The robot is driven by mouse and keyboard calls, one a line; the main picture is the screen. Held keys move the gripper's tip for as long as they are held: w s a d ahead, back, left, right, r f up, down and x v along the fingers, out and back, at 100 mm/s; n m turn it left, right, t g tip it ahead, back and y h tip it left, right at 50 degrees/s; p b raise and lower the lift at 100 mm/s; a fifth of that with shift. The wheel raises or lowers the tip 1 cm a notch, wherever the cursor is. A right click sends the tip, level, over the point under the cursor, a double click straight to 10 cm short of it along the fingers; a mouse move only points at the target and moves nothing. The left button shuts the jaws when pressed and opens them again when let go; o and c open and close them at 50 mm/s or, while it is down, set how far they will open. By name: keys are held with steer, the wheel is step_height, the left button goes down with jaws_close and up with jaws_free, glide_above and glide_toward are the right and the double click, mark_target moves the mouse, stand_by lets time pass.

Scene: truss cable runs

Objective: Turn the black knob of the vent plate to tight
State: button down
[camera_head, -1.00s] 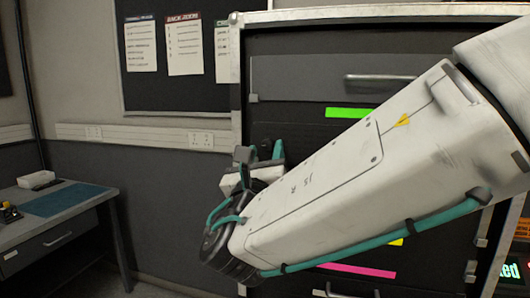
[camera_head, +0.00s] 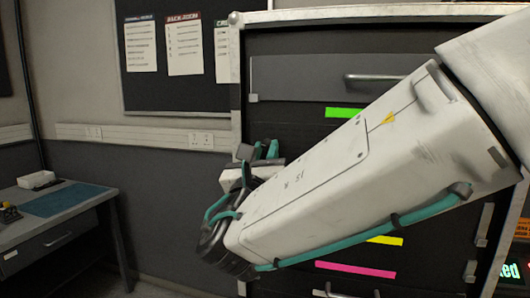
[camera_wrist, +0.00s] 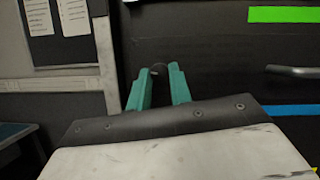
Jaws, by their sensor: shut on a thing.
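My gripper (camera_wrist: 160,84) shows its two teal fingers in the wrist view, close together on either side of a small dark rounded thing. This is the black knob (camera_wrist: 160,68), of which only the top edge shows between the fingertips. The gripper is shut on it. In the head view my gripper (camera_head: 266,150) is at the left part of a dark cabinet front, and my arm hides most of that area. The knob cannot be made out there. The vent plate's outline and any tight mark cannot be told from the dark front.
The dark cabinet (camera_head: 300,42) has a pale metal frame, bar handles (camera_head: 375,77) and green, yellow and pink strips. A noticeboard (camera_head: 195,95) hangs on the wall to the left. A desk (camera_head: 50,235) stands at the far left, with clear floor beside it.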

steer(key=m+h, duration=0.1)
steer(key=m, duration=0.2)
steer(key=m+g+h, duration=0.1)
steer(key=m+h, duration=0.1)
steer(key=m, duration=0.1)
steer(key=shift+a, duration=0.2)
steer(key=m+g+h, duration=0.1)
steer(key=m, duration=0.2)
steer(key=m+g+h, duration=0.1)
steer(key=m, duration=0.2)
steer(key=shift+w+a+m+h, duration=0.1)
steer(key=shift+a+m+h, duration=0.05)
steer(key=shift+m+h, duration=0.2)
steer(key=m+g, duration=0.1)
steer(key=m, duration=0.1)
steer(key=m+g+h, duration=0.1)
steer(key=m, duration=0.2)
steer(key=shift+a+r+m+g, duration=0.1)
steer(key=shift+r+m+g, duration=0.1)
steer(key=shift+m+g, duration=0.2)
steer(key=shift+r+m+g, duration=0.1)
steer(key=shift+m+g, duration=0.7)
steer(key=shift+m, duration=1.15)
steer(key=c, duration=1.3)
jaws_free()
steer(key=shift+w, duration=0.1)
steer(key=shift+o, duration=0.2)
